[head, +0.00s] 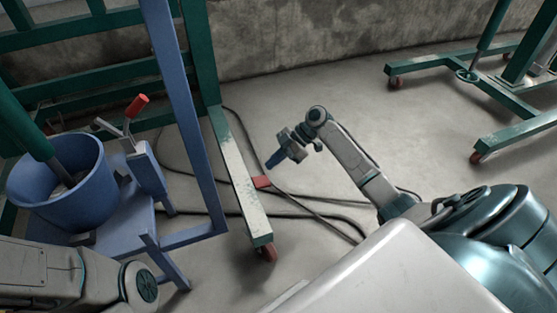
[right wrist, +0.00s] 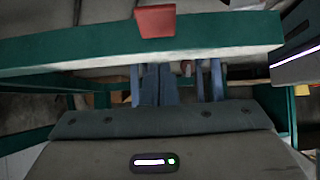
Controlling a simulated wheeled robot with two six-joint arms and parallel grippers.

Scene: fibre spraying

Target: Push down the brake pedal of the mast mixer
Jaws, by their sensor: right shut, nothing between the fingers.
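The brake pedal (head: 261,182) is a small red plate on the side of the mast mixer's (head: 233,175) green and worn-white floor leg. The pedal also shows at the top of the right wrist view (right wrist: 155,21), in front of the leg (right wrist: 220,35).
A blue bucket (head: 60,190) sits on a blue stand at left, beside a red-topped lever (head: 137,105). Black cables (head: 315,204) lie on the floor around the leg. A caster (head: 268,253) is at the leg's near end. Another green wheeled frame (head: 435,85) stands at upper right.

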